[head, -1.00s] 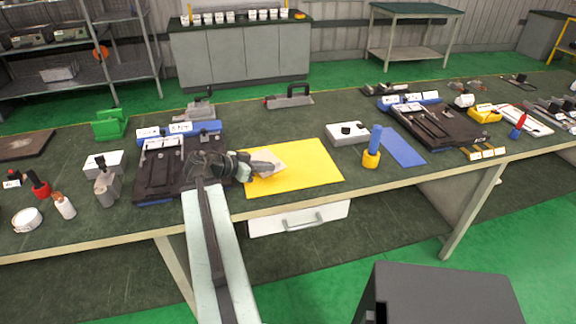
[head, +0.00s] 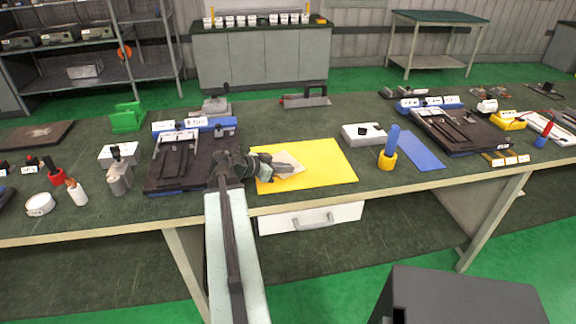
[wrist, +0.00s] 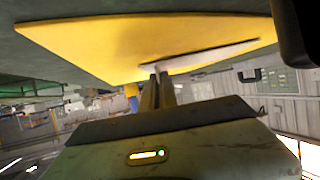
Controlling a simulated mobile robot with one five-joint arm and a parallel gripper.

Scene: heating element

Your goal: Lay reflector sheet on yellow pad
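The yellow pad (head: 325,172) lies flat on the dark green bench top near its front edge. The reflector sheet (head: 287,158), a small cream square, is over the pad's left part. My gripper (head: 285,168) reaches in low over the pad from the left, its fingers across the sheet. In the wrist view, which looks upside down, the fingers (wrist: 156,72) are close together with the pale, thin sheet (wrist: 205,57) at their tips. The yellow pad (wrist: 100,45) fills the area beyond it. I cannot tell whether the sheet touches the pad.
A black fixture (head: 180,168) with blue bars stands left of the pad. A white block (head: 364,134), a blue cylinder in a yellow base (head: 389,148) and a blue strip (head: 418,150) are to the right. A grey tool with a black handle (head: 305,97) is behind.

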